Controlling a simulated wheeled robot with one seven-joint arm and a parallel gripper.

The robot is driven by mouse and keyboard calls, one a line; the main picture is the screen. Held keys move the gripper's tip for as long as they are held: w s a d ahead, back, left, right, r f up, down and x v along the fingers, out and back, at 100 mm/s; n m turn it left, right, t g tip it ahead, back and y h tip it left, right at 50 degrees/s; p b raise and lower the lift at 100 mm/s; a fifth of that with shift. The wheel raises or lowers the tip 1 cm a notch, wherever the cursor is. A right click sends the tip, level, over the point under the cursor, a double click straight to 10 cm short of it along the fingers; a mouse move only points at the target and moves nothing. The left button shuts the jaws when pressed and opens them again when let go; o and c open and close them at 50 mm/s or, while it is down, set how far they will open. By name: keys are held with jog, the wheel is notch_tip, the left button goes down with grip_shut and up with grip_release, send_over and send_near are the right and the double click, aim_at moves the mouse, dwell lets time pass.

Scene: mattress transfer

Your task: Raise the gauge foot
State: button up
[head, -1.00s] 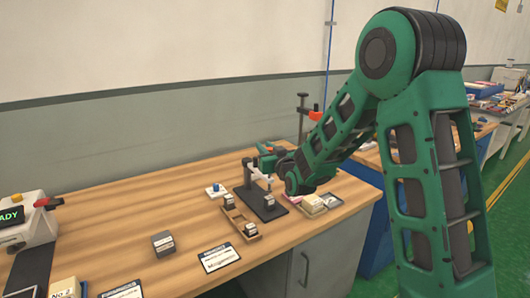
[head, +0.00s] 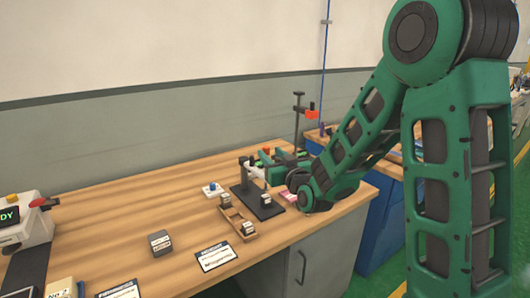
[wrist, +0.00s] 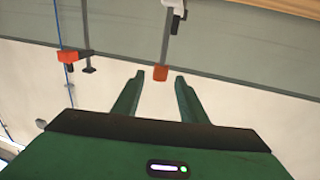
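The gauge foot is too small to make out clearly. My gripper (head: 266,157) is at the top of the stand in the head view. In the wrist view my gripper (wrist: 159,77) has its two green fingers apart. A grey bar with an orange tip (wrist: 160,73) shows between the fingertips; I cannot tell whether either finger touches it. A white part (wrist: 172,12) shows at the top.
A wooden tray (head: 238,224) with small blocks lies in front of the stand. A grey block (head: 160,243) and a label card (head: 215,256) lie nearer. A tall post with a red clamp (head: 311,114) stands behind. The bench's left middle is clear.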

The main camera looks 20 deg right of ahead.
jog(key=shift+s+d, duration=0.1)
jog(key=shift+s, duration=0.9)
jog(key=s+d+f+m+g+h, duration=0.2)
jog(key=s+d+f+g, duration=0.25)
jog(key=s+d, duration=0.4)
jog(key=s+d+f+m+g+h, duration=0.1)
jog(key=s+d+f+g+h, duration=0.15)
jog(key=s+d+g, duration=0.55)
jog(key=s+m+g+y, duration=0.2)
jog(key=s+m+g, duration=0.2)
jog(key=s, duration=2.2)
jog(key=shift+s+d+f+m+g, duration=0.2)
jog(key=shift+f+m+g, duration=0.15)
jog(key=shift+g, duration=0.4)
